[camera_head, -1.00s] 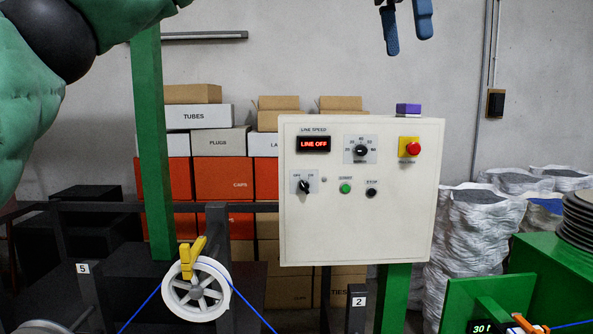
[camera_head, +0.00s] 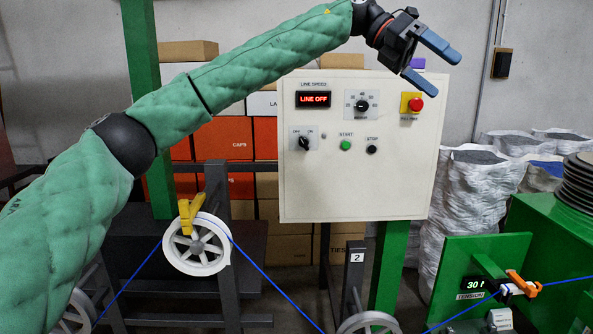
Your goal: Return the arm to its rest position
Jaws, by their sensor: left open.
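My left arm (camera_head: 215,85), in a green padded sleeve, reaches from the lower left up to the top right. My left gripper (camera_head: 437,66) is open and empty, its two blue fingers apart and pointing right and down. The display (camera_head: 313,99) reads LINE OFF. My right gripper is out of view.
A blue cable (camera_head: 262,270) runs over a white wheel (camera_head: 197,244) with a yellow clip. A tension unit (camera_head: 475,285) showing 30 stands at the lower right. Boxes (camera_head: 223,138) are stacked behind, and white sacks (camera_head: 475,195) stand at right.

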